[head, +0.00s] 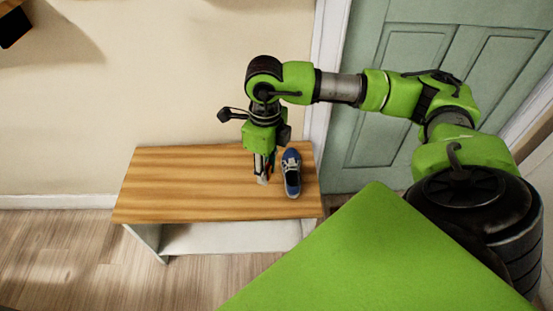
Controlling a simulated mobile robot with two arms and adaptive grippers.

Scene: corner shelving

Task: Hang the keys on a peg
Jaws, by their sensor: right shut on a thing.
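My right gripper (264,176) points down over the wooden bench top, just left of a blue shoe. It is shut on the keys, which are small and mostly hidden by the fingers; only small bits of colour show at the fingertips. I cannot tell whether the keys touch the bench. No peg can be made out in this view. My left gripper is not in view.
The blue shoe (291,174) stands on the right end of the bench (180,185), close beside the gripper. The bench's left part is clear. A green door (400,110) is at the right. A dark block (14,28) is on the wall at the upper left.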

